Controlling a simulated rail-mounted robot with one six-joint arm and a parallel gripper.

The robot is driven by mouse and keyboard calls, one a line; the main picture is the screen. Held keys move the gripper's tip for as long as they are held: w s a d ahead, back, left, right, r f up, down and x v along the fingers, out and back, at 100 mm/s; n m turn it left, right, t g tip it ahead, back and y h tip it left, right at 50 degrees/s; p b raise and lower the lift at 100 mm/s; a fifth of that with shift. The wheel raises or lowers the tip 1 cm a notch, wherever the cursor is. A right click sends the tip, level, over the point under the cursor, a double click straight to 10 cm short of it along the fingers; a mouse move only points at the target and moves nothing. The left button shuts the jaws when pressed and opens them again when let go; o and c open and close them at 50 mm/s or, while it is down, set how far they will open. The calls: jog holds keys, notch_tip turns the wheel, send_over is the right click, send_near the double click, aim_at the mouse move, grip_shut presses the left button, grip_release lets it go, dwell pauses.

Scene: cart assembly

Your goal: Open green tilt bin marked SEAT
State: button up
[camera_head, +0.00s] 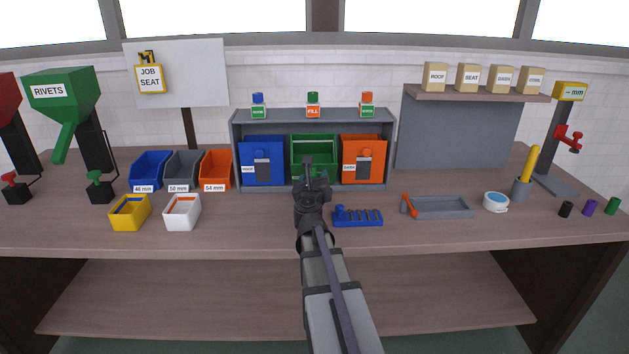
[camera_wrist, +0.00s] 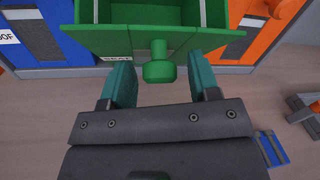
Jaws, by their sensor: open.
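The green tilt bin (camera_head: 314,143) sits in the middle bay of the grey cabinet. Its front is tilted outward, and its hollow inside shows in both views. In the wrist view the bin's front edge (camera_wrist: 112,40) spans the top, with a label partly readable as SEAT below it. Its green knob (camera_wrist: 158,66) sticks out toward me. My gripper (camera_wrist: 160,82) is open, with one teal finger on each side of the knob and a visible gap to both. In the head view my gripper (camera_head: 308,163) hides the bin's lower front.
A blue bin (camera_head: 262,160) and an orange bin (camera_head: 362,160) flank the green one in the cabinet (camera_head: 236,150). A blue rack (camera_head: 357,218) lies on the bench just right of my arm. Small trays (camera_head: 182,212) stand to the left, and a grey tray (camera_head: 442,208) to the right.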

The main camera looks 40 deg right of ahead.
jog(key=v, duration=1)
jog(key=shift+s+a, duration=0.25)
jog(key=shift+s, duration=0.05)
jog(key=w+a+r+n+t+y+p, duration=0.1)
jog(key=w+a+n+y+p, duration=0.15)
jog(key=a+n+y, duration=0.35)
jog(key=w+a+r+n+t+y+p, duration=0.1)
jog(key=w+a+n+y+p, duration=0.15)
jog(key=a+n, duration=0.6)
jog(key=w+a+r+n+y+p, duration=0.2)
jog(key=a+n+y+p, duration=0.1)
jog(key=a+n+y, duration=0.4)
jog(key=s+a+f+n+g+p, duration=0.5)
jog(key=s+a+n+g, duration=0.35)
jog(key=n, duration=0.55)
jog(key=s+f+n+g+h+p, duration=0.1)
jog(key=s+n+g+h, duration=0.1)
jog(key=s+n+g, duration=0.4)
jog(key=shift+s+f+h, duration=0.35)
jog(key=shift+s, duration=0.1)
